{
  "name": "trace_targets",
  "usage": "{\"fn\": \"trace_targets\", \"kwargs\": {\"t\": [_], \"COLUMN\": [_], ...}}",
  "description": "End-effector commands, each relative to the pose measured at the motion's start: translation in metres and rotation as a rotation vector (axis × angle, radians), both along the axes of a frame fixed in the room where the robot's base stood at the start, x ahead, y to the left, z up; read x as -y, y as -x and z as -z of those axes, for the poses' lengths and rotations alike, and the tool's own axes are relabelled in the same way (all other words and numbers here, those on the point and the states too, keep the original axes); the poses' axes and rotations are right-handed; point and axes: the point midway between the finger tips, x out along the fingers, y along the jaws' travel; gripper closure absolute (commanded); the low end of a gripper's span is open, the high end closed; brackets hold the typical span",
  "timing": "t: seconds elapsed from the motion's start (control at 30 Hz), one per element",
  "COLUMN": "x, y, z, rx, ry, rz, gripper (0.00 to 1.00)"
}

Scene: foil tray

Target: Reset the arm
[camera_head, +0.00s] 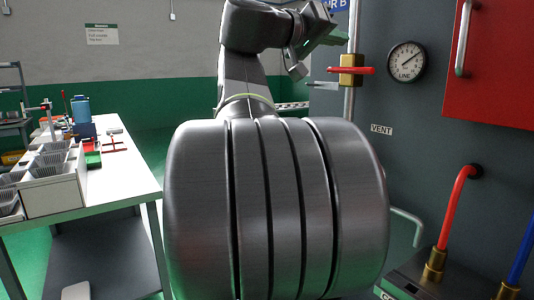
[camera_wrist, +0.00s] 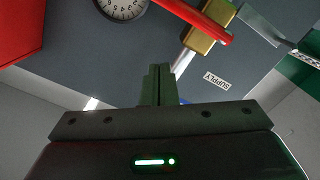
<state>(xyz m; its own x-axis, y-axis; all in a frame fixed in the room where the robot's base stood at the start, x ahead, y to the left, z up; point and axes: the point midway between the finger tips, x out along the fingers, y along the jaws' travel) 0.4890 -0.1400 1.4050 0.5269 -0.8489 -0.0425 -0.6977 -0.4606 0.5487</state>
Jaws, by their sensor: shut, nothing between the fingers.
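My arm rises in the middle of the head view, bends at the top and reaches right. My gripper (camera_head: 338,38) is at the upper right of the arm, in front of the dark wall panel and close to the pipe with the red-handled brass valve (camera_head: 350,70). In the wrist view my gripper (camera_wrist: 159,70) has its two fingers together with nothing between them. The valve's red handle (camera_wrist: 195,18) shows above the fingers there, apart from them. Part of the gripper is hard to make out in the head view.
A round gauge (camera_head: 406,62) and a red cabinet (camera_head: 490,60) are on the panel. Red (camera_head: 455,205) and blue (camera_head: 523,250) pipes stand lower right. Green floor lies behind.

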Motion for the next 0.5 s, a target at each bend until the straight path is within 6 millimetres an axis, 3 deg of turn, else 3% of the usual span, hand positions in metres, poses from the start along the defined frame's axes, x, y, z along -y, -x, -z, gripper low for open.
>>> {"fn": "trace_targets", "kwargs": {"t": [0.5], "x": [-0.013], "y": [-0.021], "z": [-0.005], "rx": [-0.287], "ry": [0.192], "rz": [-0.004], "gripper": [1.00]}}
